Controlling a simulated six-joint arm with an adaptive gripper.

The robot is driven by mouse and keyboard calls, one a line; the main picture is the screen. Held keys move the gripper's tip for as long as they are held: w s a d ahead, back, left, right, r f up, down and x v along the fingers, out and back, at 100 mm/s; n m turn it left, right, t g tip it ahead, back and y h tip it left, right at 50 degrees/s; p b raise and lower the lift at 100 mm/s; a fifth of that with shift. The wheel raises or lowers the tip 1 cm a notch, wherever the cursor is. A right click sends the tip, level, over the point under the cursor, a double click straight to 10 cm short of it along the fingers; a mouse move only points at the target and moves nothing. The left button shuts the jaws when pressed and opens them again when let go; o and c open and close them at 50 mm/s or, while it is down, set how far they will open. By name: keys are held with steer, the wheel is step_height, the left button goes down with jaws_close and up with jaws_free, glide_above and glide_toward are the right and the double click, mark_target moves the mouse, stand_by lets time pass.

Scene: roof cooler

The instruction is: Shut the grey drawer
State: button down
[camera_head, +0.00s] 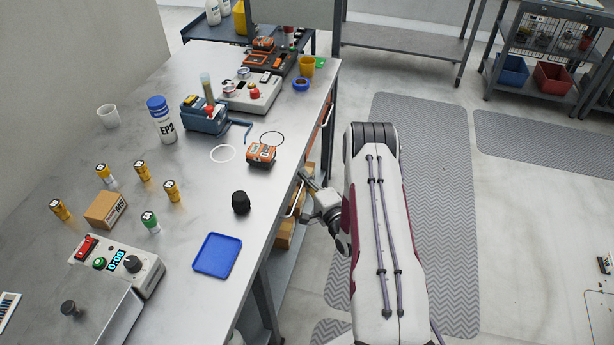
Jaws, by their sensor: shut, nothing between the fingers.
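The grey drawer is under the right edge of the metal workbench (185,275). Its front is seen steeply from above and is mostly hidden by the bench top and my gripper. A pale bar handle (296,198) shows at the bench side. How far the drawer stands out, I cannot tell. My gripper (304,176) is shut and empty, just right of the bench edge, with its fingers pointing up and left, close to the handle. Whether it touches the drawer front, I cannot tell.
An orange drawer front (326,118) with a handle is farther back along the same side. Brown boxes (284,236) sit below the bench.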

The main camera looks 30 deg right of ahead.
steer(key=shift+w+a+r+y, duration=0.1)
steer(key=shift+w+a+y, duration=0.1)
steer(key=shift+a+y, duration=0.2)
steer(key=shift+s+d, duration=0.1)
steer(key=shift+d, duration=0.05)
steer(key=s+d, duration=0.3)
steer(key=s, duration=1)
steer(key=shift+d+h, duration=0.15)
steer(key=shift+h, duration=0.25)
